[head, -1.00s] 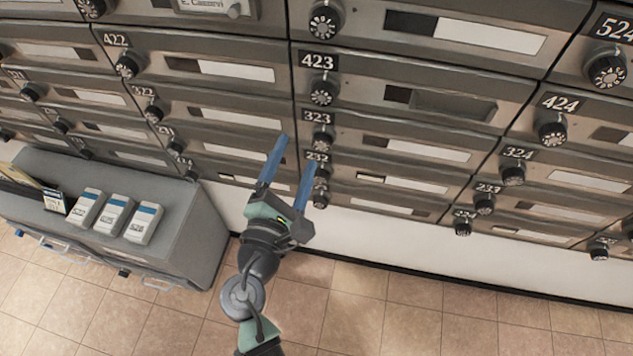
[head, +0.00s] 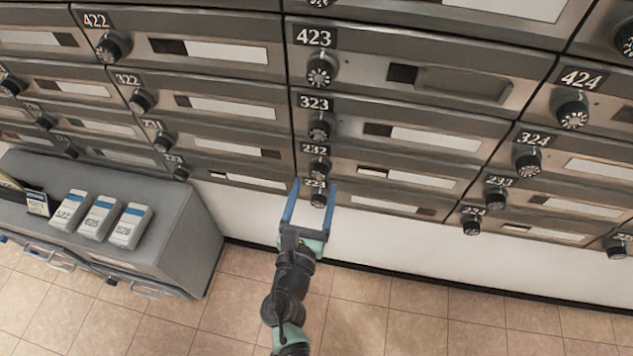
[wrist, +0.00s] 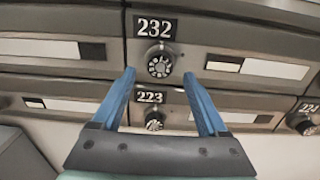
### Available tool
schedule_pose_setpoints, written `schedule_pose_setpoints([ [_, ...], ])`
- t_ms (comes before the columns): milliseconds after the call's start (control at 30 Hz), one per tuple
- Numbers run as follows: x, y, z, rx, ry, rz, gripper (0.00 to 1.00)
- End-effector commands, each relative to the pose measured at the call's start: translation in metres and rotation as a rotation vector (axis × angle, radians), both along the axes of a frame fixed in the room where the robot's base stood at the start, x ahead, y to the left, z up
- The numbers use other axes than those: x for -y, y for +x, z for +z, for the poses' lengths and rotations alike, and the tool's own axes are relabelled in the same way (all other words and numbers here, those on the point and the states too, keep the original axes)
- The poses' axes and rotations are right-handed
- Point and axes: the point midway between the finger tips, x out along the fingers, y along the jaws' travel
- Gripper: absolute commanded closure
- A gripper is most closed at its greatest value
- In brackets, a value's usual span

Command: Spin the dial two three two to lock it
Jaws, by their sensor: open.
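The dial of mailbox 232 (wrist: 160,66) is a round black knob with white markings, right under its 232 plate in the wrist view. In the head view the same dial (head: 319,168) sits just above the fingertips. My gripper (wrist: 158,80) is open and empty, its two blue fingers pointing at the mailbox wall. In the wrist view the fingertips lie to the left and right of the 232 dial's lower part. Whether they touch it or are at its depth I cannot tell. The 223 dial (wrist: 155,121) shows between the fingers, lower down.
Dials 323 (head: 319,130) and 423 (head: 320,72) are above in the same column. A grey cabinet (head: 190,235) with several white and blue boxes (head: 101,217) on it stands at the left. Tiled floor (head: 400,315) is clear at the right.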

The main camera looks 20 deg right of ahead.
Motion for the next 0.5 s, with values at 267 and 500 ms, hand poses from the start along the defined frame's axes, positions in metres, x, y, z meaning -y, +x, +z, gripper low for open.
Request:
schedule_pose_setpoints([
  [267, 0.015, 0.023, 0.000, 0.001, 0.000, 0.000, 0.23],
  [500, 0.016, 0.024, 0.000, 0.000, 0.000, 0.000, 0.23],
])
